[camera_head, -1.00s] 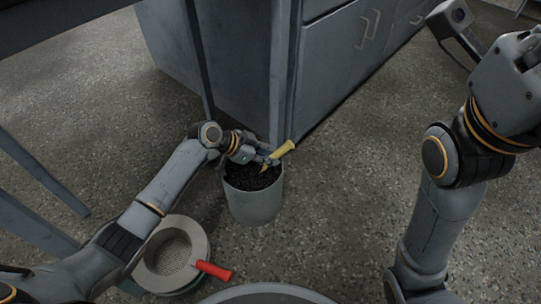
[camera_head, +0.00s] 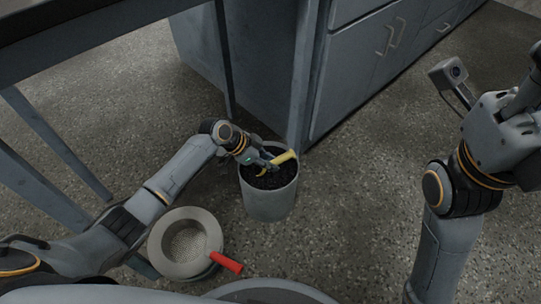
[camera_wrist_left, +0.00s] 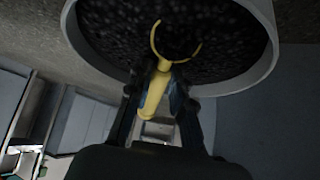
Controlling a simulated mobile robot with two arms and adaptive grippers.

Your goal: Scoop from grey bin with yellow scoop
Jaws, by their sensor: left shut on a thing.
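The grey bin (camera_head: 270,203) stands on the floor by the cabinet corner and is filled with dark granular material (camera_head: 268,180). My left gripper (camera_head: 268,163) is at the bin's mouth, shut on the handle of the yellow scoop (camera_head: 285,157). In the left wrist view the scoop (camera_wrist_left: 156,92) sits between the fingers of my left gripper (camera_wrist_left: 158,100). Its curved head is at the dark material inside the bin (camera_wrist_left: 268,50); how deep it sits is unclear. My right arm is at the right, and its fingers are not visible.
A round sieve (camera_head: 186,243) with a mesh bottom stands left of the bin. A red-handled tool (camera_head: 226,262) lies at its side. The grey cabinet (camera_head: 345,70) is close behind the bin. Table legs (camera_head: 50,140) stand at left. Floor right of the bin is clear.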

